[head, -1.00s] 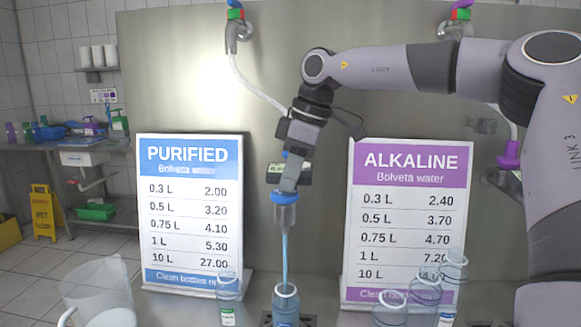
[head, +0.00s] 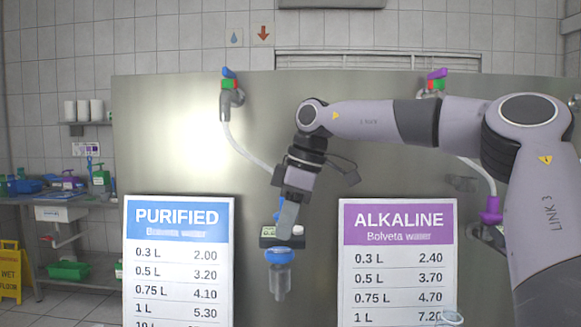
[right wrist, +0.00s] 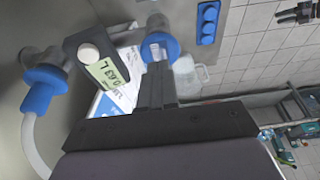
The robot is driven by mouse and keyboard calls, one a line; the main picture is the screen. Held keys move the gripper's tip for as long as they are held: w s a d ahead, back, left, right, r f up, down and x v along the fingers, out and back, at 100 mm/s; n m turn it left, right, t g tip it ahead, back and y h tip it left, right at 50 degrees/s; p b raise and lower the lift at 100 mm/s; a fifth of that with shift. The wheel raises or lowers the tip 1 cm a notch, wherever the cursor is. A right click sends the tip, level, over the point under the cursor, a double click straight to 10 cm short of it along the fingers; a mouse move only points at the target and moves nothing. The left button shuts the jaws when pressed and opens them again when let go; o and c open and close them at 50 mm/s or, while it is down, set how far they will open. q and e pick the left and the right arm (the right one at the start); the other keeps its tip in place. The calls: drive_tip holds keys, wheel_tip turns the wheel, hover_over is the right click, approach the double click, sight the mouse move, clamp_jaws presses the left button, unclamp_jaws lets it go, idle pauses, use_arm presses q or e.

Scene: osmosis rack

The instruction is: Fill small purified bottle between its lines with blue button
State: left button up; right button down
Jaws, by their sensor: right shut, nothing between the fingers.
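My right gripper (head: 287,228) is shut and empty, its fingers pointing down in front of the purified dispenser's small display box. In the right wrist view the closed fingertips (right wrist: 157,68) are close to the blue-collared clear nozzle (right wrist: 160,45); I cannot tell whether they touch. The nozzle also shows in the head view (head: 279,275), with no stream visible below it. The display (right wrist: 108,72) seems to read 0.63 L, beside a pale round button (right wrist: 88,53). A blue button panel (right wrist: 208,22) is on the right. The bottle under the nozzle is below the head view. My left gripper is not in view.
The PURIFIED price board (head: 180,265) and the ALKALINE board (head: 398,265) stand either side of the nozzle. A clear bottle top (head: 450,318) shows at the bottom edge. A white hose (head: 245,150) runs to the dispenser from the blue-handled tap (head: 230,85).

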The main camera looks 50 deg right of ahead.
drive_tip(key=v, duration=1)
drive_tip(key=shift+r, duration=0.2)
